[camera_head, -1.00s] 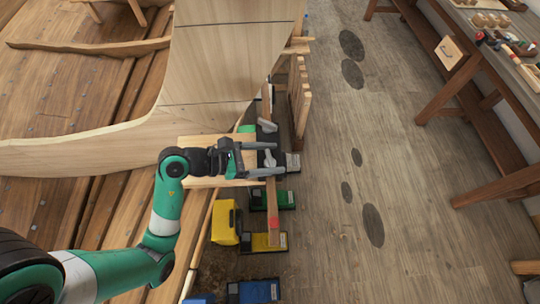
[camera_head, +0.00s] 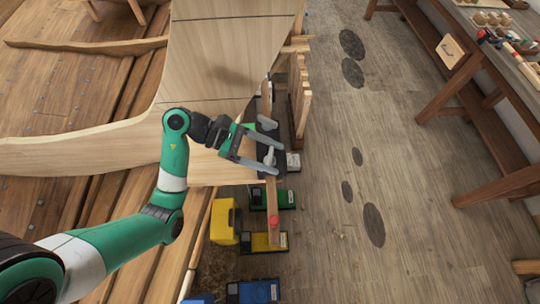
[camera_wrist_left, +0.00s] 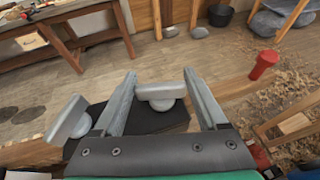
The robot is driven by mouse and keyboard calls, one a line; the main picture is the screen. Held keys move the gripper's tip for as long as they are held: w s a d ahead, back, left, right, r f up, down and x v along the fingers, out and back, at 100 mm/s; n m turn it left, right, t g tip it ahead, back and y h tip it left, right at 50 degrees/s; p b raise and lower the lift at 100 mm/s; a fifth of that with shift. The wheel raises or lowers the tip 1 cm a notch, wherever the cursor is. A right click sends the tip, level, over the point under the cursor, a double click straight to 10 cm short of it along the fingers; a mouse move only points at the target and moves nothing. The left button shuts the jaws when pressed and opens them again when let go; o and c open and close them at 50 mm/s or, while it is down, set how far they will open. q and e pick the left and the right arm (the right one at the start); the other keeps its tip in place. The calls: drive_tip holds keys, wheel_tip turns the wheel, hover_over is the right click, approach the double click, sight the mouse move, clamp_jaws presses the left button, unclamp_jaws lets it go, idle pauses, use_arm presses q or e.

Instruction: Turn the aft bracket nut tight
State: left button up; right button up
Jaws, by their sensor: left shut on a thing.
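The dark bracket (camera_head: 264,171) sits at the stern end of the planked hull (camera_head: 215,75). It carries two pale grey wing nuts. One nut (camera_head: 269,156) lies between the fingers of my left gripper (camera_head: 275,158). In the left wrist view my left gripper (camera_wrist_left: 164,95) is shut on this nut (camera_wrist_left: 160,92), one finger on each side. The other nut (camera_head: 267,125) stands free just beyond the fingers; it also shows at the left in the wrist view (camera_wrist_left: 68,121). My right gripper is in neither view.
A workbench (camera_head: 500,60) is at the right. The floor between is clear.

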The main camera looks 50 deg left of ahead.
use_arm(q)
drive_tip(key=m+g+h+b, duration=0.1)
drive_tip(key=m+g+b, duration=0.1)
drive_tip(key=b, duration=0.1)
drive_tip(key=shift+f+h, duration=0.2)
drive_tip(key=shift+h, duration=0.2)
drive_tip(key=shift+r+m+g+b, duration=0.15)
drive_tip(key=shift+m+g+b, duration=0.45)
drive_tip(key=shift+m, duration=0.1)
drive_tip(key=o, duration=1.3)
drive_tip(key=shift+r, duration=0.1)
